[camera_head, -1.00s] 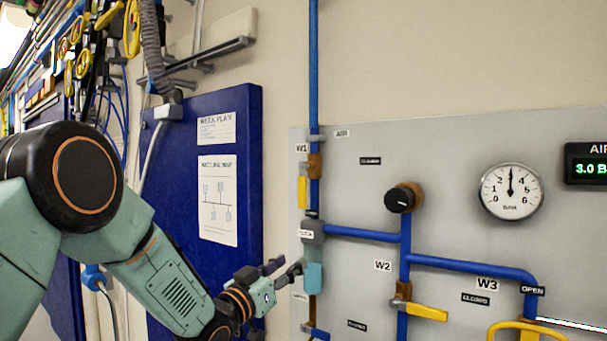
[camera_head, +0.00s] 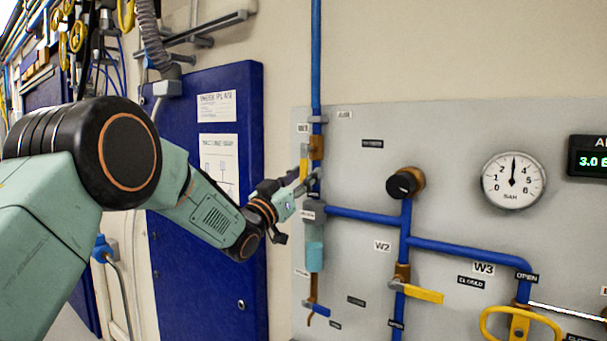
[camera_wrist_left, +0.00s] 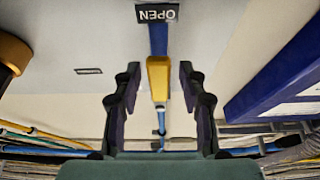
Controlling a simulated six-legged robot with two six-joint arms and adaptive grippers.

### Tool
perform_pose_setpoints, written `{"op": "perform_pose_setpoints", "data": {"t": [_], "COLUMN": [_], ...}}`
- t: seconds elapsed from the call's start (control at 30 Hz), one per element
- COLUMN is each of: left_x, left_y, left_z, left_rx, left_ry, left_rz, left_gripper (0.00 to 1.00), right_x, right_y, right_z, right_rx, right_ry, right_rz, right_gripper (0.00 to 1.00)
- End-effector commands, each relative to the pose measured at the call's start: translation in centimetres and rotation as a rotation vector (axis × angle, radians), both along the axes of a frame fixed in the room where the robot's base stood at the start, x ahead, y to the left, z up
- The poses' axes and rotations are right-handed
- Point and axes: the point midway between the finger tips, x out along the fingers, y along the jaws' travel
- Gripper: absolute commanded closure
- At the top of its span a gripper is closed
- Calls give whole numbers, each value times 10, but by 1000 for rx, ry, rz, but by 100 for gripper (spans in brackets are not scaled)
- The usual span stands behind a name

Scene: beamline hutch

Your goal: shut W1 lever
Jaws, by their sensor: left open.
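The yellow W1 lever (camera_head: 304,161) hangs down along the blue vertical pipe, below its brass valve body (camera_head: 317,147), near the panel's left edge. My left gripper (camera_head: 302,179) is at the lower part of this lever, with its jaws open. In the left wrist view the yellow lever (camera_wrist_left: 158,78) shows between the two dark fingers (camera_wrist_left: 159,72), with a gap on each side. An upside-down OPEN label (camera_wrist_left: 157,13) shows beyond it. The gripper partly covers the lever's lower end in the head view. My right gripper is not in view.
The grey panel (camera_head: 450,143) also carries the W2 lever (camera_head: 423,293), a yellow W3 handle (camera_head: 488,322), a round gauge (camera_head: 513,180) and a black knob (camera_head: 402,185). A clear filter bowl (camera_head: 314,250) hangs below W1. A blue door (camera_head: 200,270) stands to the left.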

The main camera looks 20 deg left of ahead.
Motion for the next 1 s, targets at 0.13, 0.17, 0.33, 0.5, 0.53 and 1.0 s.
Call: {"op": "perform_pose_setpoints", "data": {"t": [0.13,0.17,0.33,0.5,0.53,1.0], "left_x": [2,3,2,2,2,2], "left_y": [-1,-1,-1,-1,-1,-1], "left_z": [1,1,1,1,1,1], "left_rx": [-1,-1,-1,-1,-1,-1], "left_ry": [0,0,0,0,0,0], "left_rz": [0,0,0,0,0,0], "left_gripper": [58,58,58,73,75,100], "right_x": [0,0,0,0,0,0], "right_y": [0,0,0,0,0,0], "right_z": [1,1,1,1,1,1], "right_rx": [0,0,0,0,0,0], "right_ry": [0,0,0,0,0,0], "right_rz": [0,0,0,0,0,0], "right_gripper": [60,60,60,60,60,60]}}
